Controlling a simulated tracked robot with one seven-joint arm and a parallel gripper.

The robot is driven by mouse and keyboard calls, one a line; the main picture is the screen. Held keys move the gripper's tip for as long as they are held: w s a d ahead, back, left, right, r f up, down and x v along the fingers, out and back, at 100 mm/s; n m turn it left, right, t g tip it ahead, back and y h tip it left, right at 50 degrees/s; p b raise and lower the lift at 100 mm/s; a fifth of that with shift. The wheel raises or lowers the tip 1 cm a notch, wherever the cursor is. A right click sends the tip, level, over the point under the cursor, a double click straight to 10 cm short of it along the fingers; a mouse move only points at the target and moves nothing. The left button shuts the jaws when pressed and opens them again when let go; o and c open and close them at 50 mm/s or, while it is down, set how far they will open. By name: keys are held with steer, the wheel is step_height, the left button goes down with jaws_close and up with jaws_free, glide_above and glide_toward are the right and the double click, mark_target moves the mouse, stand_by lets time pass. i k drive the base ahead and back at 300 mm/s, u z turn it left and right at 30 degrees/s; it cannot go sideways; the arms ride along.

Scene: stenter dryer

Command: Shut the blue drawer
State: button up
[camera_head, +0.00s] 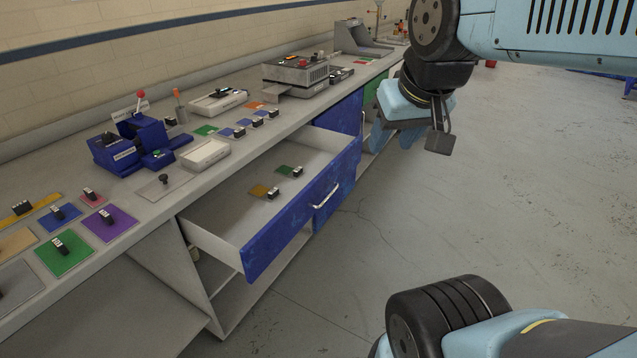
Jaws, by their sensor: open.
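The blue drawer (292,221) is pulled out from under the long grey counter. Its blue front carries a pale bar handle (326,194). Inside its light grey tray lie an orange-brown swatch and a green swatch, each with a small black-and-white clip. My gripper (405,138) hangs in the air to the right of the drawer's far end, apart from the front and handle. It appears empty, with its fingers apart; part of it is hidden behind its own wrist.
The counter (160,200) holds a blue device with a red-knobbed lever (130,145), a grey box machine (296,75), white trays and several coloured swatches. An open shelf lies below the drawer. The concrete floor (500,190) to the right is clear.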

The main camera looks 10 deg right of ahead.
mark_target(246, 232)
steer(key=z, duration=0.05)
steer(key=i, duration=1)
steer(key=u, duration=0.05)
